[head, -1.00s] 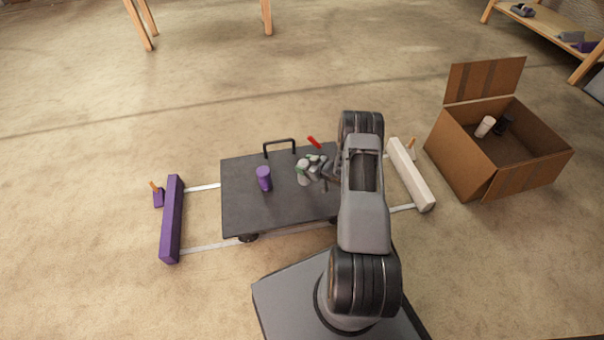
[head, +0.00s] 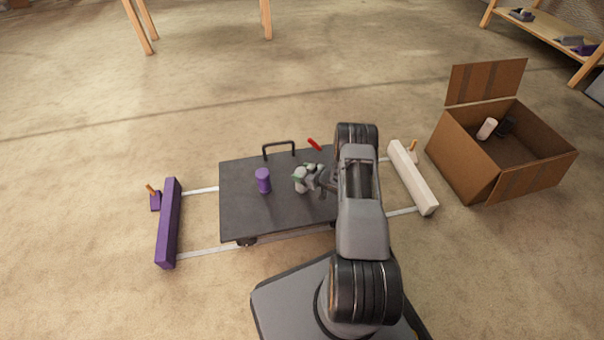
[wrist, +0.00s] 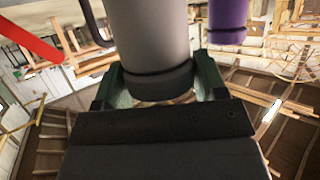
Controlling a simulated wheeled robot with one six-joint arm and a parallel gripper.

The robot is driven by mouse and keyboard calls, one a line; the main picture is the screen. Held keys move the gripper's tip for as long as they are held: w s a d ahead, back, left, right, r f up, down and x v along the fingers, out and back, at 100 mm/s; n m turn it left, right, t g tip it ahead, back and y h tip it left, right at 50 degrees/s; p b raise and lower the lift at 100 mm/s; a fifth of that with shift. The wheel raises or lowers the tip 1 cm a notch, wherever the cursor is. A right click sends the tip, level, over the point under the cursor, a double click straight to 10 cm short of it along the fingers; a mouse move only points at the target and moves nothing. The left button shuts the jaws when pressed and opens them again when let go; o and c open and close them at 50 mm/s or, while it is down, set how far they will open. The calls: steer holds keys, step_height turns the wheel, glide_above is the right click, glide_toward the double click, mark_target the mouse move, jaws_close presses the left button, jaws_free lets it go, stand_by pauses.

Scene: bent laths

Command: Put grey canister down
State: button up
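The grey canister (wrist: 150,35) stands between the two green fingers of my gripper (wrist: 158,88) in the wrist view, its dark base band close to the palm. The fingers are shut on its sides. In the head view the canister (head: 299,186) is a small pale shape at my gripper (head: 305,177), over the dark cart top (head: 285,212). Whether its underside touches the cart is hard to tell. A purple canister (head: 263,181) stands upright on the cart to the left; it also shows in the wrist view (wrist: 228,20).
A black handle (head: 279,148) rises at the cart's far edge, with a red object (head: 314,144) nearby. A purple beam (head: 168,222) lies left of the cart, a white beam (head: 412,178) right. An open cardboard box (head: 465,160) stands at right. The cart's left front is clear.

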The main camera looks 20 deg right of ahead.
steer(key=o, duration=0.4)
steer(key=shift+s+r+p, duration=0.1)
steer(key=shift+r+p, duration=0.25)
steer(key=p+v, duration=0.4)
steer(key=v, duration=0.7)
steer(key=w+d+r+g+h, duration=0.2)
steer(key=w+r+h, duration=0.35)
steer(key=r, duration=0.55)
step_height(320, 180, up, 13)
steer(key=s+a+m+g+h, duration=0.2)
steer(key=a+m+h, duration=0.1)
steer(key=s+a+r+m+g, duration=0.1)
steer(key=s+a+r, duration=0.2)
steer(key=s+a, duration=0.2)
steer(key=s+a+r+m+g+y, duration=0.1)
steer(key=s+a+r, duration=0.3)
steer(key=s, duration=0.5)
steer(key=s+a+r+g+y, duration=0.1)
steer(key=s+a+r+g, duration=0.2)
steer(key=s+a, duration=0.3)
steer(key=shift+s+a+r+m, duration=0.4)
steer(key=shift+s+r, duration=0.2)
steer(key=shift+s, duration=0.4)
